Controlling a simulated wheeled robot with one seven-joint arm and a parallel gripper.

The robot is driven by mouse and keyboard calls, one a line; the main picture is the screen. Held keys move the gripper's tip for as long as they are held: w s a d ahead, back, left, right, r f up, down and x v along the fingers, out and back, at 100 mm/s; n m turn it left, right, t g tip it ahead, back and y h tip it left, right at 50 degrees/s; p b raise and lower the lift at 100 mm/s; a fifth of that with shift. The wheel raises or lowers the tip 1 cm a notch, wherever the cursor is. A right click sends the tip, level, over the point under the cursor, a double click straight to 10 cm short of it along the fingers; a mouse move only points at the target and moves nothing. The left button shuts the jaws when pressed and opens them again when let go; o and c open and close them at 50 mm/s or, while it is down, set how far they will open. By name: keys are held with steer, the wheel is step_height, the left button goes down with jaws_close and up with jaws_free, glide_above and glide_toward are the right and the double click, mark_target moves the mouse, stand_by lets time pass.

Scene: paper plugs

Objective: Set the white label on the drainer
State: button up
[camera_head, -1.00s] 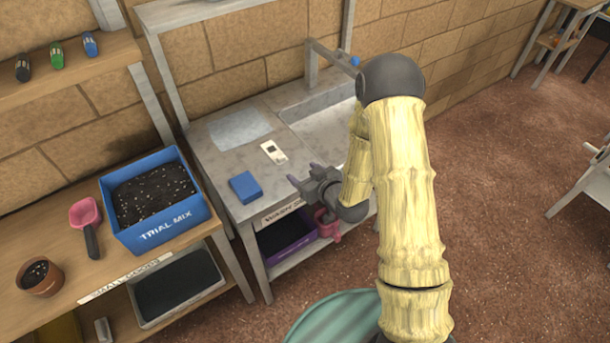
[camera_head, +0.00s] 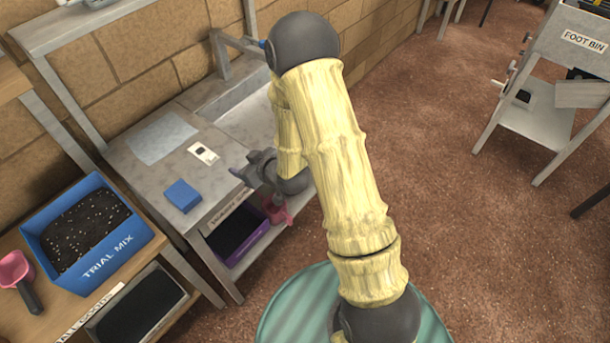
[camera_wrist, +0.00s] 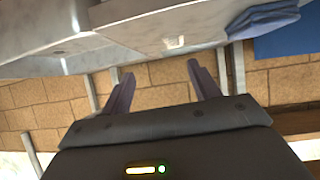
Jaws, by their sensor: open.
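A small whitish patch in the wrist view (camera_wrist: 173,42) may be the same label. My gripper (camera_head: 243,167) is at the bench's front edge, to the right of the label and apart from it. In the wrist view my gripper's fingers (camera_wrist: 160,75) are spread with nothing between them. A grey sink basin (camera_head: 238,112) is at the right of the bench, partly hidden by my arm; I cannot tell which part is the drainer.
A blue tub of soil (camera_head: 90,235) stands on the wooden bench at left. A purple crate (camera_head: 240,236) sits below. Open floor lies to the right.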

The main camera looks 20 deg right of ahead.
steer(key=s+d+r+m+g+h, duration=0.3)
steer(key=s+d+r+g+h, duration=0.15)
steer(key=s+d+r, duration=0.35)
steer(key=s+d+r+m+g, duration=0.1)
steer(key=s+d+r, duration=0.1)
steer(key=s, duration=0.3)
steer(key=s+d+r+m+g+h, duration=0.1)
steer(key=s+d+r+m+g, duration=0.1)
steer(key=s, duration=0.4)
steer(key=shift+s+d+r, duration=0.15)
steer(key=shift+d+r, duration=0.05)
steer(key=shift+d, duration=0.15)
